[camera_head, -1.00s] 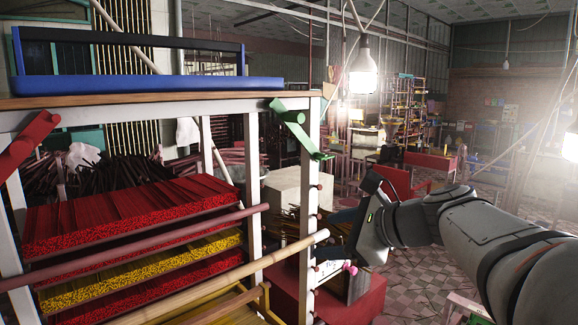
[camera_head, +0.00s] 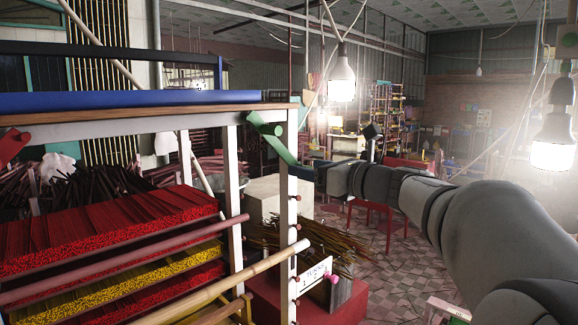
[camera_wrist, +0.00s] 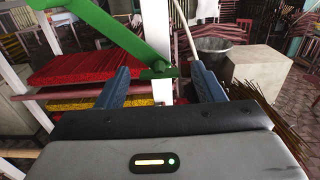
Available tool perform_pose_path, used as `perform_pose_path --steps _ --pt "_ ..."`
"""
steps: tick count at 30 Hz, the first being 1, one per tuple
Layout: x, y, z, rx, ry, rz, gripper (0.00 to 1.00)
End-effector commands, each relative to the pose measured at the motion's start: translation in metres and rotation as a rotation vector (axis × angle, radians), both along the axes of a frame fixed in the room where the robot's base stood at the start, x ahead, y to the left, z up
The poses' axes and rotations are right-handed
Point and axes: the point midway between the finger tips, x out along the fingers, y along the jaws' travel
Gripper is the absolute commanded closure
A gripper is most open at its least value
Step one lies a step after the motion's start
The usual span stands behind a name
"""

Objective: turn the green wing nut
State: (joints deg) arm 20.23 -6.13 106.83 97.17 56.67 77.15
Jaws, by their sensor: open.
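The green wing nut (camera_head: 268,138) is on the white post at the right corner of the rack, slanting down to the right in the head view. In the wrist view, the green wing nut (camera_wrist: 118,30) crosses the upper middle, with its lower end in front of the white post. My gripper (camera_wrist: 161,66) is open, with its blue fingers spread to either side of that lower end and the post. Nothing is held between the fingers. Whether either finger touches the nut cannot be told. In the head view my arm reaches toward the post; the fingers are hard to make out.
A red wing nut (camera_head: 12,146) is on the rack's left post. The rack holds red incense bundles (camera_head: 100,228) behind slanting poles (camera_head: 150,258). A blue tray (camera_head: 140,101) sits on top. A pale block (camera_head: 277,198) stands behind the post. Open tiled floor (camera_head: 400,275) lies right.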

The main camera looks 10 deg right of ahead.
Motion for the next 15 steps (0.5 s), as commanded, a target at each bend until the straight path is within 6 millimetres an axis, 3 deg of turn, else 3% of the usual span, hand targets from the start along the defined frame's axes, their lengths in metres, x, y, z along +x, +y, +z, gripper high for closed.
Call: perform_pose_path --steps 9,15 --pt "0.0024 0.0022 -0.0004 0.0 0.0 0.001 0.39" --pt "0.0022 0.0024 -0.0005 0.0 0.0 0.001 0.55"
